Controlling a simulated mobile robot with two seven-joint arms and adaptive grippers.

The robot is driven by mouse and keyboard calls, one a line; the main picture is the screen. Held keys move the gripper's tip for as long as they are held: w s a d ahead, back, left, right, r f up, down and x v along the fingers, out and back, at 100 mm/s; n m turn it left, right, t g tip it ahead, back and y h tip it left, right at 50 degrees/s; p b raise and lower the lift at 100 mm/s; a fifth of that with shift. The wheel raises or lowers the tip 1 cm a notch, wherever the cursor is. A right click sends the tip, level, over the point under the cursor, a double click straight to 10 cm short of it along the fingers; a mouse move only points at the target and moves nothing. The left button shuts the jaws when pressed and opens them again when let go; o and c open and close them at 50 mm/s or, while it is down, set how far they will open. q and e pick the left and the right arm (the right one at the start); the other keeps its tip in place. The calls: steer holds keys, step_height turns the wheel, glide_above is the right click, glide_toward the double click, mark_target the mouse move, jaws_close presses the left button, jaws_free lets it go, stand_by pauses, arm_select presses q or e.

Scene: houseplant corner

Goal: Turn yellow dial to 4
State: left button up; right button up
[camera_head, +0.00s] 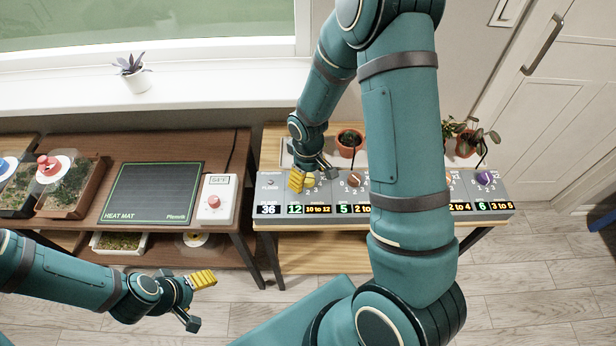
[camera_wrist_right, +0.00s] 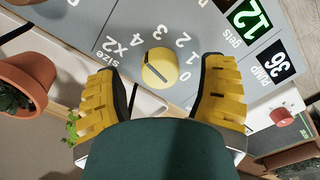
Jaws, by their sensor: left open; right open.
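The yellow dial (camera_wrist_right: 160,68) sits on the grey control panel (camera_wrist_right: 214,28) in the right wrist view. A dark line crosses its face, slanting from upper left to lower right; I cannot tell which end points. The dial (camera_head: 310,183) is partly hidden in the head view. My right gripper (camera_wrist_right: 165,88) is open, its yellow fingers on either side of the dial, with gaps; contact is not visible. In the head view my right gripper (camera_head: 308,175) is over the panel's left part. My left gripper (camera_head: 201,299) is open and empty, above the floor.
The panel carries a brown dial (camera_head: 355,179), a purple dial (camera_head: 485,179) and displays, including a green 12 (camera_head: 295,209). Potted plants (camera_head: 349,142) stand behind it. A heat mat (camera_head: 155,191) and a white box with a red knob (camera_head: 213,201) are on the left table.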

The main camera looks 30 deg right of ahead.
mark_target(308, 178)
step_height(308, 178, up, 11)
stand_by(0.3)
steer(key=shift+s, duration=0.1)
stand_by(0.4)
